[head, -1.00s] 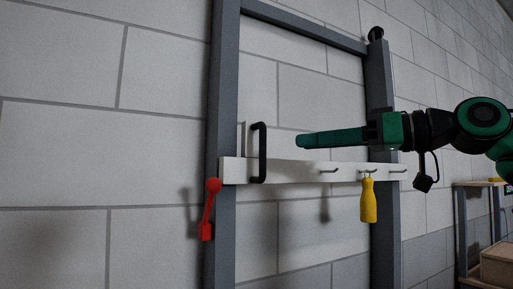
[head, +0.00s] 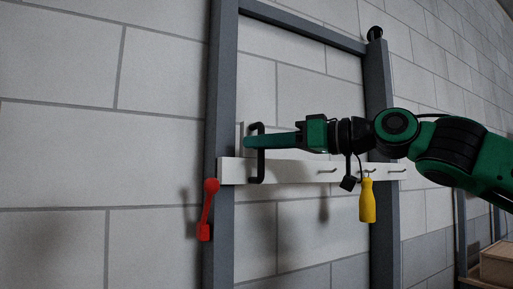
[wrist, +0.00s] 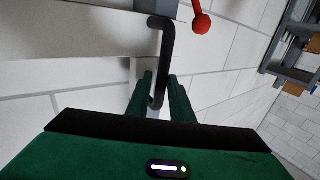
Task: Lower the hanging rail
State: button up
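The white rail (head: 300,172) hangs level across two grey uprights, with a black D-shaped handle (head: 261,170) near its left end and several hooks to the right. In the wrist view the rail (wrist: 75,42) runs in from the left to the handle (wrist: 166,60). My gripper (head: 247,142) is at the handle's upper part in the head view. In the wrist view its two green fingers (wrist: 163,76) stand apart, one on each side of the handle bar, with a gap showing. A red lever (head: 207,210) hangs at the left upright, below the rail's end.
A yellow-handled tool (head: 367,202) hangs from a rail hook below my arm. The grey left upright (head: 221,90) and right upright (head: 378,90) stand against a block wall. A wooden box (head: 497,265) sits on a shelf at lower right.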

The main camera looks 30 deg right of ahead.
jog(key=shift+w+a, duration=0.1)
jog(key=shift+w, duration=0.05)
grip_shut()
jog(key=shift+f, duration=0.1)
notch_tip(320, 180, down, 24)
jog(key=shift+r, duration=0.25)
grip_release()
